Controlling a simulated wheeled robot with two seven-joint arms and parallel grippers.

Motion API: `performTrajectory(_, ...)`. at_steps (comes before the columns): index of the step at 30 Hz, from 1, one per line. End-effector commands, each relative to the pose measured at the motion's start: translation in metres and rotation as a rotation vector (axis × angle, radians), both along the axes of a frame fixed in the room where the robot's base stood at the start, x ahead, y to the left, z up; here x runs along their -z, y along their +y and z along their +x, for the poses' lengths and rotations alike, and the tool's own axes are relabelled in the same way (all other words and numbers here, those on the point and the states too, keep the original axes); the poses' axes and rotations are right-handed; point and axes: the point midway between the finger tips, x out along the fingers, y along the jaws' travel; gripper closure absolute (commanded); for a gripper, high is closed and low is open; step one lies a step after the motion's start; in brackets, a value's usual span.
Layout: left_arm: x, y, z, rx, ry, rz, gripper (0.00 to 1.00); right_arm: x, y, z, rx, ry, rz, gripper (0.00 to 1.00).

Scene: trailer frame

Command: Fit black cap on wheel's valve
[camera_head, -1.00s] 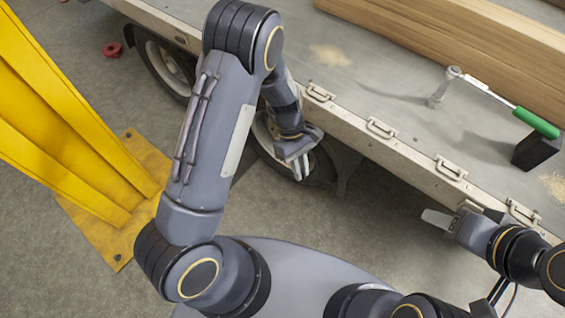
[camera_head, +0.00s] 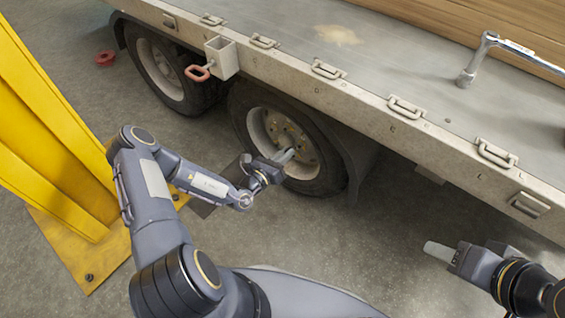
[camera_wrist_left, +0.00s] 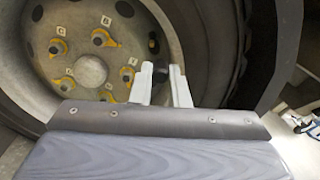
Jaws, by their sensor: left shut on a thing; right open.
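The trailer wheel (camera_head: 295,150) has a black tyre and a pale rim with yellow lug markers; it also fills the upper left of the left wrist view (camera_wrist_left: 90,70). The valve cannot be told clearly. My right gripper (camera_head: 468,252) is open and empty, away from the wheel.
The trailer bed edge (camera_head: 370,105) with latches runs above the wheel. A bracket with a red handle (camera_head: 199,72) sticks out at upper left. A yellow post (camera_head: 45,130) stands left of my arm. A wrench (camera_head: 480,58) is on the bed. Floor between my grippers is clear.

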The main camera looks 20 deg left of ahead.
Motion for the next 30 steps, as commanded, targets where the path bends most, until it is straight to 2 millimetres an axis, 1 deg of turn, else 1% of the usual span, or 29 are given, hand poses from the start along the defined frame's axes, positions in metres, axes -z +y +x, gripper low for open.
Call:
performTrajectory(1, 0.006, 0.004, 0.002, -0.024, -0.007, -0.005, 1.00, 0.004, 0.000, 0.000, 0.000, -0.001, 0.000, 0.51)
performTrajectory(4, 0.008, 0.007, 0.006, -0.043, -0.017, -0.004, 1.00, 0.007, 0.000, 0.000, 0.000, -0.001, 0.000, 0.51)
performTrajectory(15, 0.009, -0.006, 0.040, -0.040, -0.017, -0.002, 1.00, 0.024, 0.000, 0.000, 0.000, -0.001, 0.000, 0.51)
performTrajectory(18, 0.008, -0.008, 0.046, -0.040, -0.016, -0.004, 1.00, 0.027, 0.000, 0.000, 0.000, -0.001, 0.000, 0.51)
performTrajectory(22, 0.007, -0.010, 0.050, -0.040, -0.015, -0.004, 1.00, 0.028, 0.000, 0.000, 0.000, -0.001, 0.000, 0.51)
performTrajectory(30, 0.006, -0.010, 0.051, -0.040, -0.014, -0.004, 1.00, 0.028, 0.000, 0.000, 0.000, 0.000, 0.000, 0.51)
